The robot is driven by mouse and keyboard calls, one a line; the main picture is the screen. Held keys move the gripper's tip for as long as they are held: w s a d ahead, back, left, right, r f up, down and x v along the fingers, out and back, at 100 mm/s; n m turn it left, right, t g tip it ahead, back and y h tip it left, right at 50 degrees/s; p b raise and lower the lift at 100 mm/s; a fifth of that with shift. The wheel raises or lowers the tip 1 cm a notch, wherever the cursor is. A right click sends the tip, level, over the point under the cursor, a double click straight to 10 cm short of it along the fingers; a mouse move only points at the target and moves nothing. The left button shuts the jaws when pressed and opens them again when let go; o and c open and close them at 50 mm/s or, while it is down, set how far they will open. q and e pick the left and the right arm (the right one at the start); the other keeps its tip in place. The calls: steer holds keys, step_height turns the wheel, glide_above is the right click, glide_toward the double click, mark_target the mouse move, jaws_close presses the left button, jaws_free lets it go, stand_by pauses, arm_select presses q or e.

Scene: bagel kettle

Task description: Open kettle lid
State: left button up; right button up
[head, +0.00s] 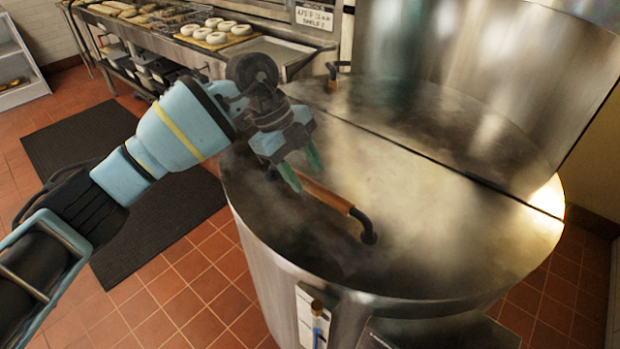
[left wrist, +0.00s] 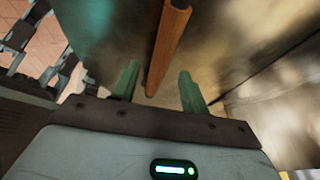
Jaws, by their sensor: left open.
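A large round steel kettle (head: 262,262) stands at the centre and right. Its lid (head: 420,235) lies flat on top, with a seam across the middle and haze over it. The front half has a wooden handle (head: 326,196) on dark metal mounts. My left gripper (head: 302,178) is open over the lid, at the far left end of this handle. In the left wrist view the wooden handle (left wrist: 168,45) lies ahead, in line with the gap between the green fingers (left wrist: 158,85). I cannot tell whether the fingers touch it. My right gripper is not in view.
A second handle (head: 333,78) shows at the lid's far edge. A tall steel cylinder (head: 480,50) rises behind the kettle. A counter with trays of bagels (head: 215,32) stands at the back left. A dark mat (head: 120,155) lies on clear tiled floor to the left.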

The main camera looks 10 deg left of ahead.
mark_target(312, 183)
arm_select(q)
steer(key=shift+x, duration=1.5)
jaws_close()
